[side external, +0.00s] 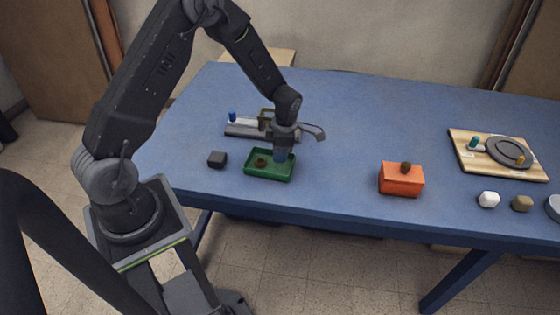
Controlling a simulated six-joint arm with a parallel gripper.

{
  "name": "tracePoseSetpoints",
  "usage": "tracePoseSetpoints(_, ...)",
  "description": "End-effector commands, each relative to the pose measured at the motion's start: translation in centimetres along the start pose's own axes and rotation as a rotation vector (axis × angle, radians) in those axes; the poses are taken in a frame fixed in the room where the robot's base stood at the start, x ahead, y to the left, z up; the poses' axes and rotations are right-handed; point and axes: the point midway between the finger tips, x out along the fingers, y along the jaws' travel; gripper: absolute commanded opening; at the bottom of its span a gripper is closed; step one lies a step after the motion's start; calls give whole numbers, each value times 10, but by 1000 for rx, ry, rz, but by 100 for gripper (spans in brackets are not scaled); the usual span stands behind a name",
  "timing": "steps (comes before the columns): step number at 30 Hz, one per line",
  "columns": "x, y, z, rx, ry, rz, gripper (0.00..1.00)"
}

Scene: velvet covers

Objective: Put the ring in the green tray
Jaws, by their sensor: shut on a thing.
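The green tray (285,177) lies on the blue table near its front edge, left of centre. A small brown round thing (261,162) lies inside it on the left; it looks like the ring, but it is too small to be sure. My gripper (281,156) points down over the right part of the tray. It is shut on a small blue-grey thing, mostly hidden by the fingers. I cannot tell whether this thing touches the tray floor.
A dark block (217,159) sits left of the tray. A grey rack with a blue peg (232,117) stands behind it. An orange box (401,180) with a brown knob stands to the right. A wooden board (468,158) lies far right. The table between is clear.

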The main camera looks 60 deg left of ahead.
Motion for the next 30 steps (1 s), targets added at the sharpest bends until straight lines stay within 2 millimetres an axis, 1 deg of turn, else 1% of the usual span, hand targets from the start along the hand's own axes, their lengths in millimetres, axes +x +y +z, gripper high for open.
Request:
tracePoseSetpoints(2,7,-1,2,0,2,-2,13)
tracePoseSetpoints(6,28,-1,4,0,2,-2,13)
tracePoseSetpoints(9,38,0,5,0,1,-2,13)
tracePoseSetpoints(22,44,0,6,0,0,0,13)
tracePoseSetpoints(23,43,0,6,0,-1,0,37)
tracePoseSetpoints(25,43,0,6,0,-1,0,44)
tracePoseSetpoints(30,43,0,6,0,0,0,45)
